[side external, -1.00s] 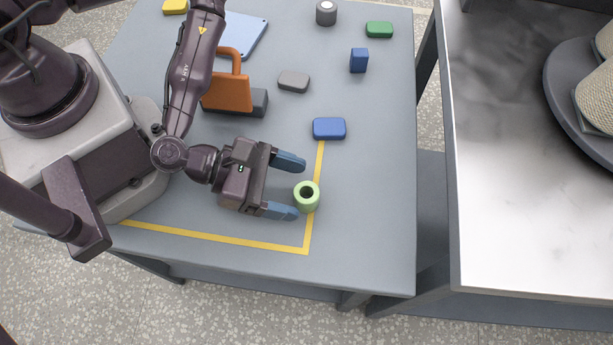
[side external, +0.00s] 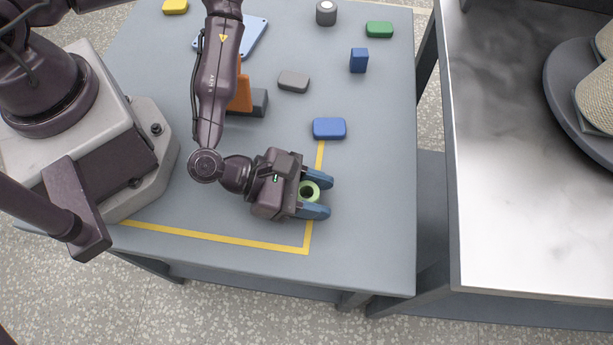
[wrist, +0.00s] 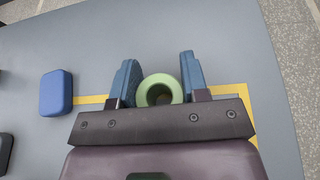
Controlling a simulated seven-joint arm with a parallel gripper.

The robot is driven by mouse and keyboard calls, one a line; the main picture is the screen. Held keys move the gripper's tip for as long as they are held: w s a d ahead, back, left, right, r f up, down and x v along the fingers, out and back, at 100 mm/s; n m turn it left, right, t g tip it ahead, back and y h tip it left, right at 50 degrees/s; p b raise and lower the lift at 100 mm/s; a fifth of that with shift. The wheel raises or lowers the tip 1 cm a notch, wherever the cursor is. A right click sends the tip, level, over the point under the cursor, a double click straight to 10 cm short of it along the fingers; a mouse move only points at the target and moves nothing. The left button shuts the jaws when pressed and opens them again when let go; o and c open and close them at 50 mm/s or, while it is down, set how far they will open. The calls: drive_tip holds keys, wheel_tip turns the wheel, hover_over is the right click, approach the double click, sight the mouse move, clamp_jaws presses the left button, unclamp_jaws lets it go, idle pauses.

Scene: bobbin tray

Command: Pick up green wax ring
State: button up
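The green wax ring (side external: 310,196) is a short, light green tube with a dark hole, at the table's front right near the corner of the yellow line. My gripper (side external: 328,195) reaches around it from the left, one blue finger on each side. Part of the ring is hidden by the fingers and palm. I cannot tell whether it still rests on the table.
A blue block (side external: 329,128) lies just behind the gripper; it also shows in the wrist view (wrist: 56,93). A grey block (side external: 293,81), an upright blue block (side external: 359,61) and a green block (side external: 379,29) are farther back.

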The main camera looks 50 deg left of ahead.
sight(317, 193)
drive_tip(key=shift+r, duration=0.1)
wheel_tip(317, 193, up, 10)
drive_tip(key=shift+f, duration=0.1)
idle(0.4)
idle(0.4)
